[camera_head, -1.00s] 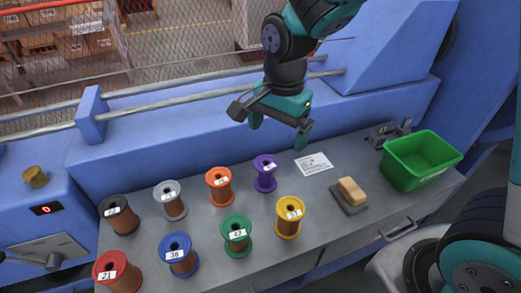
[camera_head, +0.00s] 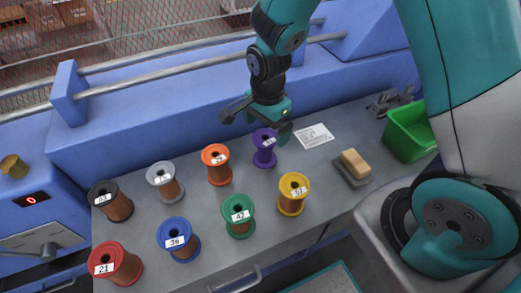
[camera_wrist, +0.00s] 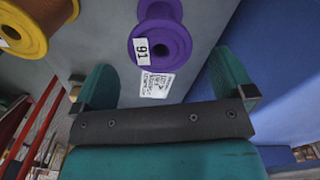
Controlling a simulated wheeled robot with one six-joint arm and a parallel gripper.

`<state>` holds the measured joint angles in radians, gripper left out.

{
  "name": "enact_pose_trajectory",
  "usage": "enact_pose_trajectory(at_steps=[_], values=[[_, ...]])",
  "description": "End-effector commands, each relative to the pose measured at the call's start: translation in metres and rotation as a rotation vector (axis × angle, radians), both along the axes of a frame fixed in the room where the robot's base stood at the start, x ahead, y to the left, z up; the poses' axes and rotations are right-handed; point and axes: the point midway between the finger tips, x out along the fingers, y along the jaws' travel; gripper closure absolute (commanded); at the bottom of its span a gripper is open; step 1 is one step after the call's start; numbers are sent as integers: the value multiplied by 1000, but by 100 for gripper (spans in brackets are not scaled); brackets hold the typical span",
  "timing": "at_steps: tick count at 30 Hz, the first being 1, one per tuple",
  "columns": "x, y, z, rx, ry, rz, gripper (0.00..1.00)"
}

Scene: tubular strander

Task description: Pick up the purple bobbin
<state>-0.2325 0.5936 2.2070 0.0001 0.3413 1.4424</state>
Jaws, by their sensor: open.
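The purple bobbin (camera_head: 264,149) stands upright on the grey bench, at the back right of the group of bobbins. In the wrist view the purple bobbin (camera_wrist: 161,38) shows its top flange and a label reading 91, ahead of the fingers and roughly between their lines. My gripper (camera_head: 266,130) is just behind and above the bobbin, open and empty. One finger shows to the right of the bobbin's top. In the wrist view my gripper (camera_wrist: 168,85) has its two teal fingers wide apart, with nothing between them.
An orange bobbin (camera_head: 217,165) and a yellow bobbin (camera_head: 292,195) stand close by. Several other bobbins fill the left. A white paper (camera_head: 314,136), a block on a dark pad (camera_head: 353,167) and a green bin (camera_head: 409,132) lie right. The blue machine wall (camera_head: 180,105) rises behind.

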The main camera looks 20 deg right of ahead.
Motion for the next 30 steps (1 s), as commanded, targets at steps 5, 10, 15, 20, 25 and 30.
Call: enact_pose_trajectory(at_steps=[5,10,15,20,25,30], values=[[0,1,-13,-1,2,3,0],[-1,2,-40,-1,5,5,0],[0,2,-56,0,1,5,0],[0,2,-57,0,-1,5,0],[0,2,-57,0,0,5,21],[0,2,-57,0,0,5,52]])
